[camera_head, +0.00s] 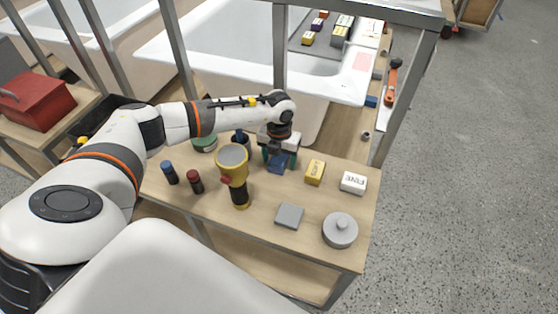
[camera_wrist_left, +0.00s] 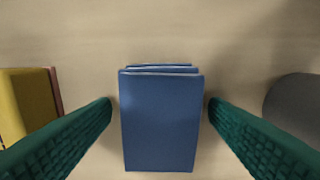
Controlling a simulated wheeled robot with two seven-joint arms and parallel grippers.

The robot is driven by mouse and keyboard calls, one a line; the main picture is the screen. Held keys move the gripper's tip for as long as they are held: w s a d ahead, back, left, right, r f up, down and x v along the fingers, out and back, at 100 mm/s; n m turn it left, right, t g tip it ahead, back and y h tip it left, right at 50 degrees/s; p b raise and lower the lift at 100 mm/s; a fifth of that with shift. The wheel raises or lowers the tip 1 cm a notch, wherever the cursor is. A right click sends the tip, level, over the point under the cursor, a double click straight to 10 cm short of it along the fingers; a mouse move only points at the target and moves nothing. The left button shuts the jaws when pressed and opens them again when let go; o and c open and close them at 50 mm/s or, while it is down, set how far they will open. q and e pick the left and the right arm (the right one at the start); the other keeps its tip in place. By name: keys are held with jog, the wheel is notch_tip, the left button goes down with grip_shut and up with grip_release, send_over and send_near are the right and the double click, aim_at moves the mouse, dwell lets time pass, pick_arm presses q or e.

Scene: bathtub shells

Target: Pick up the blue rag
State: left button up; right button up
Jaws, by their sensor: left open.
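The blue rag (camera_head: 277,165) lies folded on the wooden table, below my left gripper (camera_head: 280,158). In the left wrist view the rag (camera_wrist_left: 160,120) is a folded blue rectangle in the middle of the picture. My left gripper also shows there (camera_wrist_left: 160,108), with its two green ridged fingers open, one on each side of the rag. A narrow gap shows between each fingertip and the rag's sides. My right gripper is not in view.
On the table (camera_head: 260,202) stand a yellow flashlight (camera_head: 235,173), a blue cylinder (camera_head: 170,173), a red-topped cylinder (camera_head: 195,181), a yellow block (camera_head: 315,172), a white block (camera_head: 353,183), a grey square (camera_head: 290,215) and a grey round weight (camera_head: 340,230). Metal posts rise behind.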

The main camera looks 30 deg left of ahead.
pick_arm(q)
jog(key=c, duration=1.1)
jog(key=shift+o, duration=0.2)
notch_tip(320, 180, up, 10)
